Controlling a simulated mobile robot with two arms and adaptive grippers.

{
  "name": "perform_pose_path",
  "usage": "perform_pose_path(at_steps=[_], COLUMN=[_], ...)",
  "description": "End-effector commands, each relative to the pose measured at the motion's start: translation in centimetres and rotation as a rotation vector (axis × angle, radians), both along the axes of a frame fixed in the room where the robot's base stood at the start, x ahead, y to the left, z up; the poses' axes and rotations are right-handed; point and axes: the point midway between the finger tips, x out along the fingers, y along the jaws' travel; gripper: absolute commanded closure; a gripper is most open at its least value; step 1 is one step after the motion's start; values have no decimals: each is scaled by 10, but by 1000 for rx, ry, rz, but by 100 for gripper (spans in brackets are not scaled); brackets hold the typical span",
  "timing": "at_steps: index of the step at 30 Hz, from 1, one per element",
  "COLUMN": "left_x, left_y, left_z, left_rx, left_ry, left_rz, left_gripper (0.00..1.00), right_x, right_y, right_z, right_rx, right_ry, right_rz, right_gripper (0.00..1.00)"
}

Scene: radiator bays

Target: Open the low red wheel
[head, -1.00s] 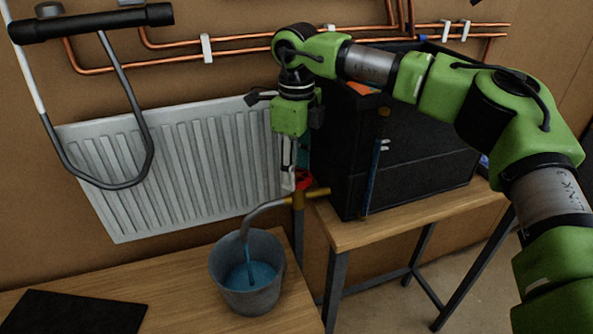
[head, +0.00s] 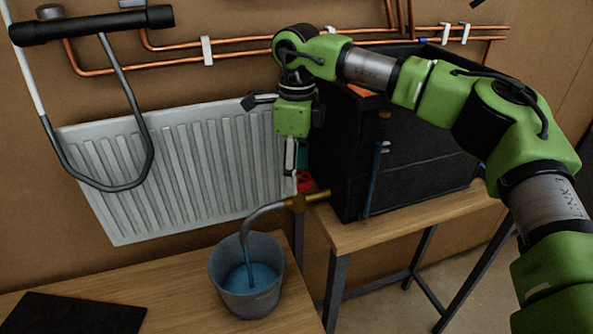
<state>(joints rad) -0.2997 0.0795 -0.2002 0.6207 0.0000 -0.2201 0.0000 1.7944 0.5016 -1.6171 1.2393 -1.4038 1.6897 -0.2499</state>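The low red wheel (head: 304,181) shows at the right end of the white radiator, just above a brass valve (head: 310,199). My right gripper (head: 290,184) points down at the wheel's left side and partly covers it. I cannot tell if the fingers touch the wheel, or whether they are open or shut. A grey curved spout (head: 256,216) runs from the valve down to a grey bucket (head: 226,289). A blue stream falls from the spout into blue water (head: 262,273) in the bucket. My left gripper is not in view.
The white radiator (head: 185,170) hangs behind. A black cabinet (head: 425,150) stands close to the right of my gripper on a wooden table (head: 350,236). Copper pipes (head: 245,40) run along the wall. A dark flat mat (head: 80,314) lies on the front-left tabletop.

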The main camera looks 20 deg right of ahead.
Motion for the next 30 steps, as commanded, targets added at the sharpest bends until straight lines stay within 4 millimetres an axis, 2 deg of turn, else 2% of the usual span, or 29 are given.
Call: perform_pose_path(at_steps=[9, 13, 17, 24, 30], left_x=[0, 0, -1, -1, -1], left_y=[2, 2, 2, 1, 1], left_z=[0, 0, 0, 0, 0], left_rx=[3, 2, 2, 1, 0], left_ry=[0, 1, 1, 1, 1], left_rz=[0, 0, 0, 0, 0], left_gripper=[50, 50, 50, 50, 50], right_x=[-1, 0, 0, 0, 0], right_y=[0, 0, 1, 0, 0], right_z=[-1, 8, 30, 82, 111], right_rx=[-1, 0, 0, 0, 1], right_ry=[3, 1, 0, -1, 1], right_rz=[0, 0, 1, 0, -1], right_gripper=[42, 42, 42, 42, 42])
